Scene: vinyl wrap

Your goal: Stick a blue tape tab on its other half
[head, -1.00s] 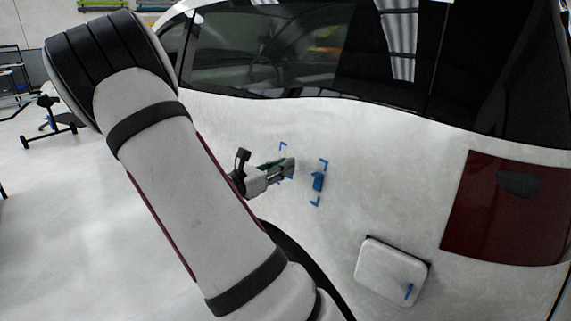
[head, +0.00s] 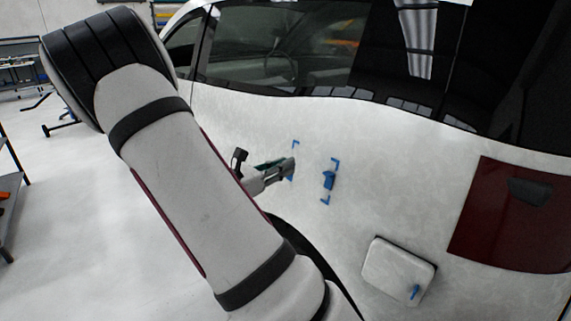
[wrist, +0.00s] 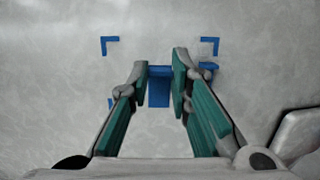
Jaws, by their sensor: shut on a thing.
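My gripper (wrist: 159,72) is shut on a blue tape tab (wrist: 159,90), which shows between its two fingers in the wrist view. In the head view my gripper (head: 289,167) is in front of the car's white panel; the held tab is hidden there. Blue corner marks (wrist: 110,45) frame a patch of the panel. Another blue tab piece (head: 329,180) sits on the panel at the right side of this patch, right of my gripper and apart from it. It also shows in the wrist view (wrist: 208,67), partly behind the right finger. Whether the held tab touches the panel is unclear.
The fuel flap (head: 398,270) stands at the lower right with a small blue tab (head: 415,292) on it. A dark red tail light (head: 510,220) is farther right. The wheel arch curves below my arm. Windows run above the panel.

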